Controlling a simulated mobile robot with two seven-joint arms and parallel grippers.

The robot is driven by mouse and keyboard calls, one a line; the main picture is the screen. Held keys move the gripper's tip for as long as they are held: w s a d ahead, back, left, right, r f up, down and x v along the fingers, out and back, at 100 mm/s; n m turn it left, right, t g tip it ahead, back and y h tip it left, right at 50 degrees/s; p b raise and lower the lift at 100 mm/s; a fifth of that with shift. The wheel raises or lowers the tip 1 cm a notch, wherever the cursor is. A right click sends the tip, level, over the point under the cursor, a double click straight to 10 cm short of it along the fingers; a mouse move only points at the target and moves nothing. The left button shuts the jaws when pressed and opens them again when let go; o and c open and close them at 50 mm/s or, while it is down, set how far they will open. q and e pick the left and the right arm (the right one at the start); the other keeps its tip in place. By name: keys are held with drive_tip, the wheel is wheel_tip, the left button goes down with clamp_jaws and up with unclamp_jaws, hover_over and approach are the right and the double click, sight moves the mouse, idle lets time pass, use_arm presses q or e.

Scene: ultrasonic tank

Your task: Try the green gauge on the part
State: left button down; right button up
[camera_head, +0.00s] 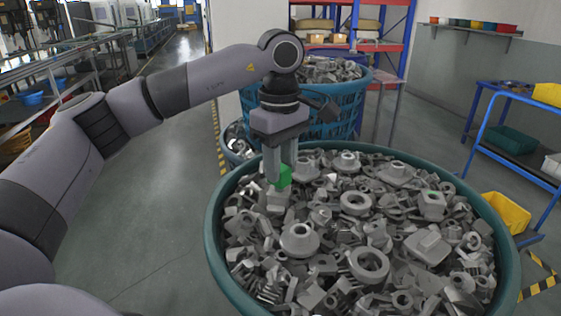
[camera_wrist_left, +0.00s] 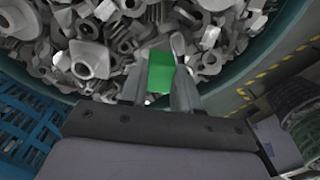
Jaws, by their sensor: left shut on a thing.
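In the left wrist view the green gauge (camera_wrist_left: 161,72) sits between the two fingertips of my left gripper (camera_wrist_left: 160,80). A pale grey blocky part (camera_head: 277,199) lies just below the gauge in the head view. I cannot tell whether the gauge touches it. Another grey part (camera_head: 432,206) with a small green mark on top lies at the right of the heap. My right gripper is not in view.
The heap fills a large round teal tub (camera_head: 215,235). A blue slatted basket (camera_head: 352,106) of parts stands close behind. A blue-framed table (camera_head: 487,135) and yellow bin (camera_head: 507,212) stand right. The floor at left is clear.

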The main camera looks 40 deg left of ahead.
use_arm(q)
drive_tip(key=shift+s+f, duration=0.1)
drive_tip(key=shift+f, duration=0.05)
drive_tip(key=shift+r+p, duration=1.3)
drive_tip(key=shift+r, duration=0.3)
drive_tip(key=shift+f, duration=0.15)
drive_tip(key=shift+f+b, duration=0.75)
drive_tip(key=shift+f, duration=0.25)
drive_tip(key=shift+f, duration=0.5)
idle(0.5)
drive_tip(key=shift+r, duration=0.15)
